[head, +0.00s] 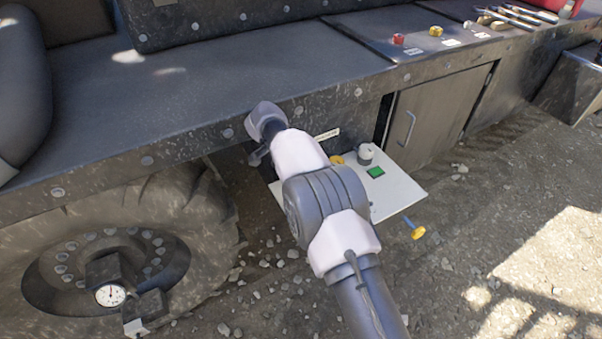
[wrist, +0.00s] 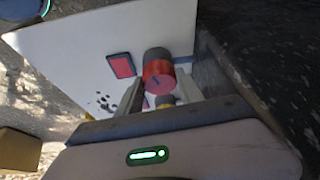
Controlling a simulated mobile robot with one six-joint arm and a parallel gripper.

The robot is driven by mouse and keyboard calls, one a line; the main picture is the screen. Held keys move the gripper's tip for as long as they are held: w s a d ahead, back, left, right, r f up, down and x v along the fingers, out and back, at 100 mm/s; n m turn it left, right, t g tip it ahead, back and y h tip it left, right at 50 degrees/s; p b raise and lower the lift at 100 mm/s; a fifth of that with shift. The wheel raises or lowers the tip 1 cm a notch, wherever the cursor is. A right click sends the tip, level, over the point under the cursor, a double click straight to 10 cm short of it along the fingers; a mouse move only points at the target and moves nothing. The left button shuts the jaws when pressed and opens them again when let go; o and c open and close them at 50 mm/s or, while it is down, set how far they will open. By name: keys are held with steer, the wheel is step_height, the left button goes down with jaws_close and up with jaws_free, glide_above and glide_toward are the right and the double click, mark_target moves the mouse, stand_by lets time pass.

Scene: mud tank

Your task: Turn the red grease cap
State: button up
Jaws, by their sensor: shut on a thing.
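The red grease cap (wrist: 160,72) shows in the wrist view as a short red cylinder with a dark grey end and a paler round face. My gripper (wrist: 160,88) has one finger on each side of it and is shut on it. A small yellow part (wrist: 166,100) shows just below the cap, partly hidden by my gripper. The cap is near a white panel (wrist: 75,55), which also shows in the head view (head: 400,194). In the head view my arm hides the cap and my fingertips.
A red rectangle (wrist: 121,65) is on the panel beside the cap. The dark deck edge (head: 190,135) runs above; a big tyre (head: 120,235) stands left.

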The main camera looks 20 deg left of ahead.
steer(key=o, duration=1.4)
steer(key=shift+p+v, duration=0.65)
steer(key=shift+v, duration=0.15)
steer(key=s+a+p, duration=0.2)
steer(key=s+a, duration=0.5)
steer(key=s, duration=0.2)
steer(key=shift+s+f+p, duration=0.25)
steer(key=shift+s+p, duration=0.05)
steer(key=shift+s, duration=0.05)
steer(key=shift+w+d, duration=0.1)
